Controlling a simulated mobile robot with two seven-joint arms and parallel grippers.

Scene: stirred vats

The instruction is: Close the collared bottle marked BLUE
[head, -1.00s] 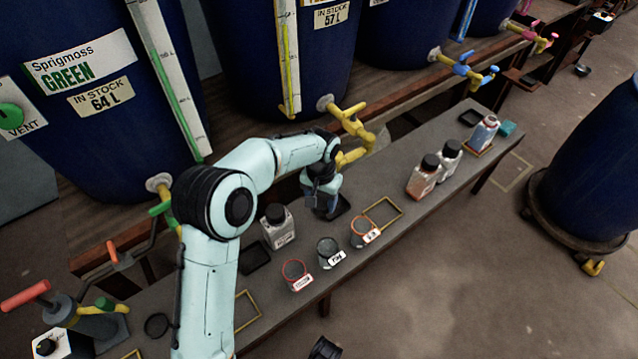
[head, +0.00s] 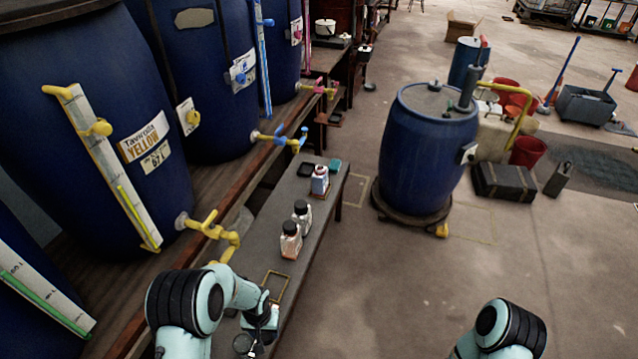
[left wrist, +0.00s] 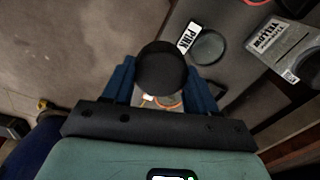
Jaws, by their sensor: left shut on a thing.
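My left gripper (head: 262,328) is low over the near part of the bench. In the left wrist view its blue fingers (left wrist: 160,82) are shut on a round black cap (left wrist: 161,66). Just beyond the cap, an orange collar (left wrist: 168,104) and a bit of white tag show, mostly hidden. I cannot read that tag, nor tell whether the cap touches the bottle there. Beside it stands a dark-topped round bottle (left wrist: 208,47) with a tag reading PINK (left wrist: 188,37). My right gripper is out of view. No tag reading BLUE is legible.
A yellow outline frame (head: 276,286) lies empty. A yellow tap (head: 222,236) overhangs the bench. A blue drum (head: 428,150) stands right.

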